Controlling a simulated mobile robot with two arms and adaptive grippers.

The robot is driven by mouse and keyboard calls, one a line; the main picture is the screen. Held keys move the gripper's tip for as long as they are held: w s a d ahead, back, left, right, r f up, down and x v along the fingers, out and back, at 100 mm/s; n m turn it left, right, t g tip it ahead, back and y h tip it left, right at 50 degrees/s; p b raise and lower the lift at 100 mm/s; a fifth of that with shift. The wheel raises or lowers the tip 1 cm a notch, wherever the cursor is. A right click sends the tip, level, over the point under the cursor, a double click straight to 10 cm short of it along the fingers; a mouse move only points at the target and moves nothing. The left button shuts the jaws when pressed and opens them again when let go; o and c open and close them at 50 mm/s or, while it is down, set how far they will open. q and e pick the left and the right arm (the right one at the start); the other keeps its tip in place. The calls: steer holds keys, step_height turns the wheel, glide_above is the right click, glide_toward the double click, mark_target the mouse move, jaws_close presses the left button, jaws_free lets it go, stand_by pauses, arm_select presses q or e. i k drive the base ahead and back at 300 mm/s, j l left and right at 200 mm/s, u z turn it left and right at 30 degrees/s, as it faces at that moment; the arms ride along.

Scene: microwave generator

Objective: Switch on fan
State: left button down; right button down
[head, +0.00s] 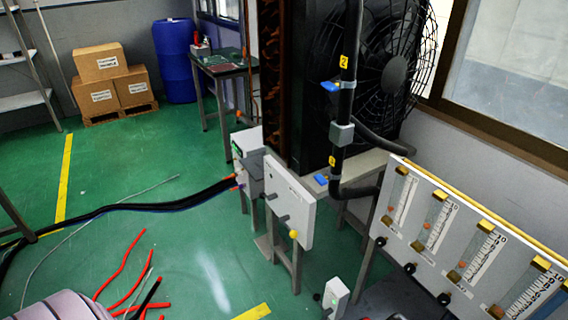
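A large black fan (408,48) with a round wire cage stands at the back right, in front of the wall. A pale control box (289,200) on a stand is in the middle, below and in front of the fan; it has dark knobs and a yellow knob (294,234). Another grey box (247,160) with a green light stands behind it. A small white box (335,297) with a dark knob is low at the bottom centre. Which control belongs to the fan, and whether the fan turns, I cannot tell. Neither gripper is in view.
A flowmeter panel (468,243) with yellow caps and black knobs fills the lower right. Black cables (130,206) cross the green floor at left; red cables (126,264) lie at bottom left. Cardboard boxes (112,80), a blue barrel (175,60) and a table (222,66) stand behind.

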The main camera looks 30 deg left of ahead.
mark_target(262, 194)
steer(key=j+u, duration=0.15)
steer(key=u, duration=1)
steer(key=k+j, duration=0.05)
